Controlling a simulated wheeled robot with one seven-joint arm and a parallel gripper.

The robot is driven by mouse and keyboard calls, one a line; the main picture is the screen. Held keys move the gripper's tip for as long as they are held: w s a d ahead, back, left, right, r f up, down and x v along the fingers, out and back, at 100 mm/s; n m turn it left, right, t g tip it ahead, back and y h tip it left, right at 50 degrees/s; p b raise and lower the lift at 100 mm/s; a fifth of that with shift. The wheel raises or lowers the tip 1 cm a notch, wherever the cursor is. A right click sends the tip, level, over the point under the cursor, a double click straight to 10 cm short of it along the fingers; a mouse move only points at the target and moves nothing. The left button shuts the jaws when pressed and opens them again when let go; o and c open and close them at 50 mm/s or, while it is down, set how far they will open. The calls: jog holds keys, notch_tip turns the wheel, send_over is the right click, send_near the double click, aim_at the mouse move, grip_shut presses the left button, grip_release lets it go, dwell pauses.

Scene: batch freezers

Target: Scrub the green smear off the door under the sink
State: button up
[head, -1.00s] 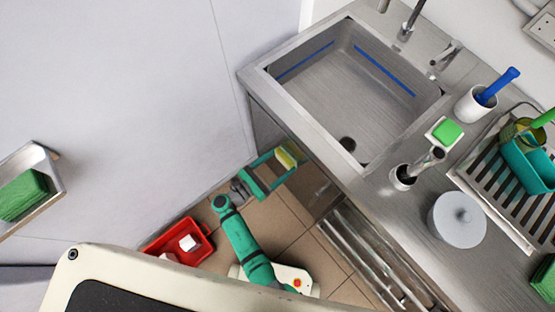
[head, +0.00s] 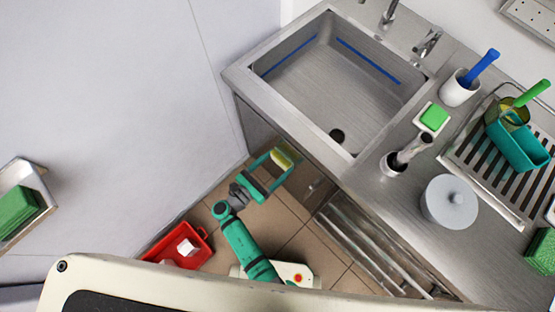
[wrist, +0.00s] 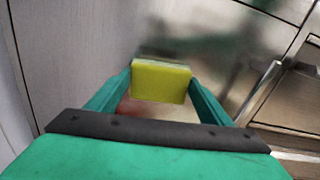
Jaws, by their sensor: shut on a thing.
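My gripper (head: 277,166) is shut on a yellow sponge (head: 283,157), down in front of the cabinet under the sink. In the wrist view the sponge (wrist: 161,82) sits between my two teal fingers, facing the metal door (wrist: 215,50) under the sink. I cannot tell whether the sponge touches the door. A blurred dark greenish patch shows on the door beyond the sponge; I cannot tell whether it is the smear or a reflection of my gripper. The steel sink (head: 310,100) is above and behind my gripper.
A red tray (head: 160,246) with a white block stands on the floor near my arm. A rail shelf (head: 365,250) is right of the door. A green scrubber (head: 18,210) lies on a wall shelf at left. A green sponge (head: 434,116) sits in a dish on the counter.

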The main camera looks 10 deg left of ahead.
jog(key=shift+w+a+r, duration=0.1)
jog(key=shift+w+a, duration=0.95)
jog(key=shift+a, duration=0.35)
jog(key=shift+w+a, duration=1.05)
jog(key=shift+a, duration=0.3)
jog(key=shift+w+a, duration=1.2)
jog(key=shift+a, duration=0.1)
jog(key=v, duration=0.6)
jog(key=shift+s, duration=0.1)
jog(key=shift+v, duration=1.45)
